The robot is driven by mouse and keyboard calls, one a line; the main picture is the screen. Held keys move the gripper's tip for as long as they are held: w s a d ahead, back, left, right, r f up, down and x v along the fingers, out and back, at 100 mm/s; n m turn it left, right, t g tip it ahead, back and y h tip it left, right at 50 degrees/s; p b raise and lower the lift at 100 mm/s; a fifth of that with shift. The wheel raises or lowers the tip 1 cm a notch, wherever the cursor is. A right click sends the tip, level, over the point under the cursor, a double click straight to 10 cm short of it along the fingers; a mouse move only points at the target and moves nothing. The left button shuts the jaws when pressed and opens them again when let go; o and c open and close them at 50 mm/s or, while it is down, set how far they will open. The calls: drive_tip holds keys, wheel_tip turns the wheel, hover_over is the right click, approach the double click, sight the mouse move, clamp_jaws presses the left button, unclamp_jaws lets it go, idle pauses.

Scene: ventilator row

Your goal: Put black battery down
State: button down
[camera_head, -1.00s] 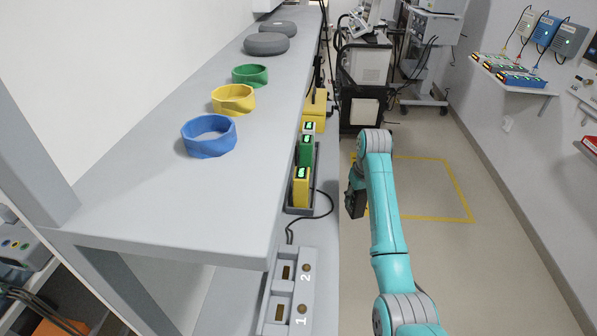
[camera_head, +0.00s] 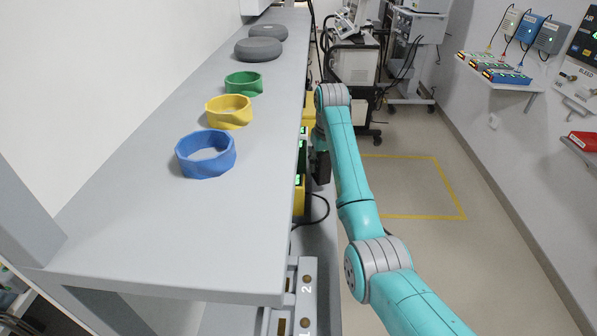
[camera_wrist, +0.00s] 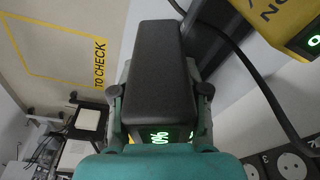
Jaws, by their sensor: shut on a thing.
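My gripper (camera_wrist: 160,96) is shut on the black battery (camera_wrist: 158,70), with one finger on each side of it. The battery's lit green display faces the wrist camera; its percentage is only partly readable. In the head view the black battery (camera_head: 322,167) hangs below my wrist, beside the right edge of the grey shelf. It is close to the yellow battery (camera_head: 299,201) in the row on the lower level. The wrist view also shows a yellow battery (camera_wrist: 288,22) at upper right. I cannot tell what lies directly under the black battery.
The upper shelf (camera_head: 150,240) overhangs the lower level and carries blue (camera_head: 206,155), yellow and green rings and grey discs. A two-slot unit (camera_head: 305,290) marked 1 and 2 is in front. A black cable (camera_head: 322,212) loops nearby. The yellow-outlined floor (camera_head: 410,185) is clear.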

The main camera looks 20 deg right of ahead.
drive_tip(key=a, duration=0.2)
drive_tip(key=w+a, duration=0.1)
drive_tip(key=a, duration=0.1)
drive_tip(key=w+a, duration=0.1)
drive_tip(key=a, duration=0.1)
drive_tip(key=shift+a, duration=0.25)
drive_tip(key=shift+a+f, duration=0.1)
drive_tip(key=shift+f, duration=1.6)
drive_tip(key=shift+f, duration=0.15)
drive_tip(key=c, duration=0.6)
unclamp_jaws()
drive_tip(key=shift+o, duration=0.2)
drive_tip(key=shift+s+r, duration=0.2)
drive_tip(key=shift+r, duration=1.05)
drive_tip(key=shift+s+r, duration=0.15)
drive_tip(key=shift+r, duration=1.15)
drive_tip(key=shift+s+r, duration=0.2)
drive_tip(key=shift+r, duration=1.05)
